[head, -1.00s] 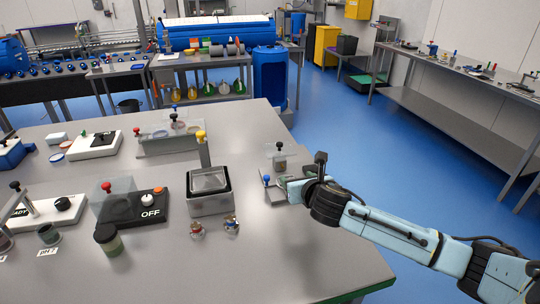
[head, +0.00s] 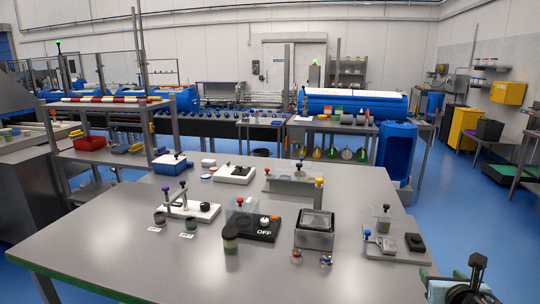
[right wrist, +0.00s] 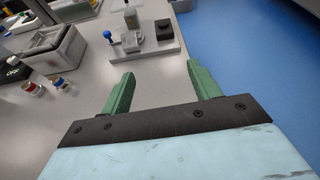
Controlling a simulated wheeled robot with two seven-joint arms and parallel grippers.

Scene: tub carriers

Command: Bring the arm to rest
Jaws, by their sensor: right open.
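My right gripper (right wrist: 160,74) is open in the right wrist view, its two green fingers spread with nothing between them. It is above the right edge of the grey table, apart from the small metal plate with the blue-knobbed part (right wrist: 118,45). In the head view, only a piece of my right arm shows at the bottom right corner; the fingertips cannot be made out there. My left gripper is in neither view.
The grey table (head: 160,255) carries a metal tub (head: 314,238), a black OFF box (head: 262,230), two small knobbed jars and, at its right, the metal plate (head: 395,250) with a black block. Blue floor is open right of the table.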

